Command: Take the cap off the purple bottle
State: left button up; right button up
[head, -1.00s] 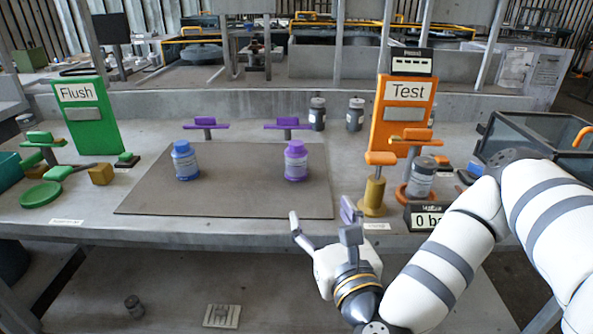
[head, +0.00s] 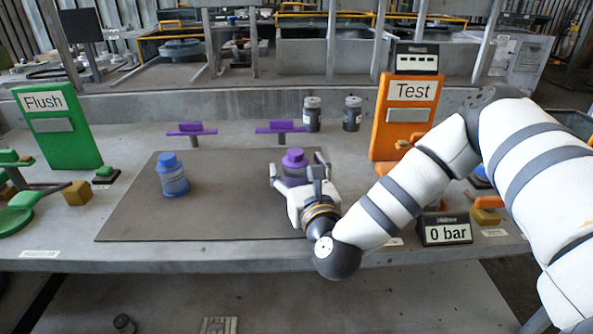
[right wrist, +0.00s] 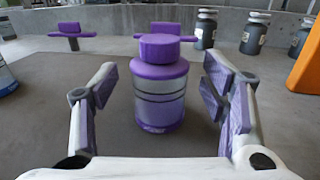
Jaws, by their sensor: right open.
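The purple bottle (head: 294,172) stands upright on the dark mat (head: 225,215), with its purple cap (head: 293,157) on top. In the right wrist view the bottle (right wrist: 160,90) is between my open fingers, with a gap on both sides, and its cap (right wrist: 160,47) is above finger height. My right gripper (head: 299,177) is open around the bottle from the front, at body height, and hides its lower part in the head view. My left gripper is not in view.
A blue bottle (head: 172,176) stands on the mat to the left. Two purple T-shaped stands (head: 281,130) (head: 191,131) are behind. Grey bottles (head: 312,113) stand farther back. The orange Test panel (head: 402,115) and pressure display (head: 445,229) are on the right, the green Flush panel (head: 56,128) on the left.

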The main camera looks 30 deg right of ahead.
jog(key=shift+x, duration=0.9)
jog(key=c, duration=1.4)
jog(key=shift+o, duration=0.2)
notch_tip(320, 180, up, 10)
jog(key=shift+r+p, duration=0.1)
jog(key=shift+p, duration=0.55)
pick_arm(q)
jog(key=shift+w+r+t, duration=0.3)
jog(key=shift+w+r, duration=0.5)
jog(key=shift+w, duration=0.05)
pick_arm(e)
jog(key=o, duration=0.5)
jog(key=shift+c, duration=0.2)
grip_shut()
